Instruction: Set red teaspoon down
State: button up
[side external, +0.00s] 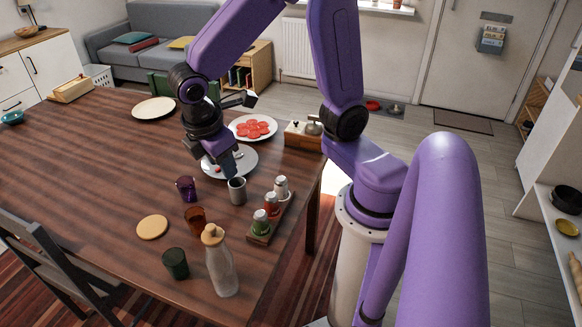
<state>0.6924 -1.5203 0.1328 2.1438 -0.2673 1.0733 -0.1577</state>
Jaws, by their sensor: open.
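My gripper (222,162) is open and points down over a light grey plate (248,165) near the right side of the table. It hides part of that plate. A small whitish and reddish bit shows on the plate beside the fingers, too small to name. I cannot make out a red teaspoon anywhere; it may be hidden behind the gripper. I see nothing held between the fingers.
A grey mug (237,191), purple glass (186,189), brown glass (195,219), dark green glass (175,263), corked bottle (220,264) and spice rack (262,236) stand nearby. A plate of red slices (253,128) lies behind. The table's left half (75,170) is mostly clear.

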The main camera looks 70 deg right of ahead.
jog(key=s+d+y, duration=0.1)
jog(key=s+y, duration=0.2)
jog(key=s, duration=1.1)
jog(key=shift+s+d+r+y, duration=0.15)
jog(key=shift+d+r+y, duration=0.05)
jog(key=shift+r+y, duration=0.25)
